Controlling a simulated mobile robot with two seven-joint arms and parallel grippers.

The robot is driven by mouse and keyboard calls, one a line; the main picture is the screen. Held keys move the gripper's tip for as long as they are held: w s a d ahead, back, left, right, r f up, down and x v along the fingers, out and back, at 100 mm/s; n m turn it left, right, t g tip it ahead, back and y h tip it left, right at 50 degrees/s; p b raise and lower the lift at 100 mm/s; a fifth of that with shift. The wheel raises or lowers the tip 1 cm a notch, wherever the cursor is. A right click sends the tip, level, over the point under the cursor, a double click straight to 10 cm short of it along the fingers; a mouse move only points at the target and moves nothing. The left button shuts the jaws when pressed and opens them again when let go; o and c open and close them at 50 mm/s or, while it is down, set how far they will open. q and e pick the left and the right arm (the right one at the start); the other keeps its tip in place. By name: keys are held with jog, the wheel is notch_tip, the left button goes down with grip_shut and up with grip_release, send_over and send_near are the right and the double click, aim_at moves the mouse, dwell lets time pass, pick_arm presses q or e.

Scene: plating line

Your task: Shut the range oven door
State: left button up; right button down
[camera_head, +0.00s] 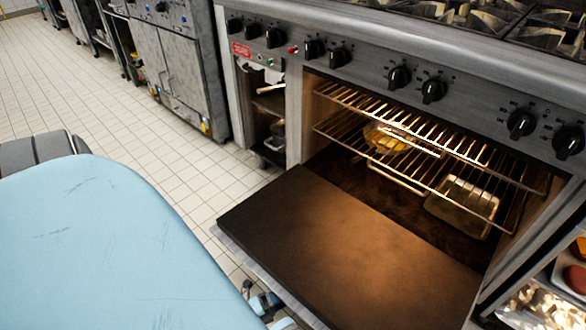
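The range oven door (345,245) is open, folded down and lying about flat in front of the oven. The lit oven cavity (340,170) stands open behind it. Two wire racks (400,145) are inside, with a dish of yellowish food (388,138) and a metal tray (463,205) at or below them. Nothing rests on the door. Neither gripper can be made out. A small dark and blue part shows at the bottom edge, by the door's front edge; I cannot tell what part it is.
Black knobs (398,77) line the range front above the oven. An open shelf compartment (268,110) is left of the oven. Shelved food containers (540,305) stand at the lower right. The tiled floor (150,150) is clear at left. My light blue body part fills the lower left.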

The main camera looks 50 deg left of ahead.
pick_arm(q)
jog(key=shift+x, duration=2.1)
jog(key=shift+d, duration=0.1)
grip_shut()
jog(key=shift+r, duration=0.15)
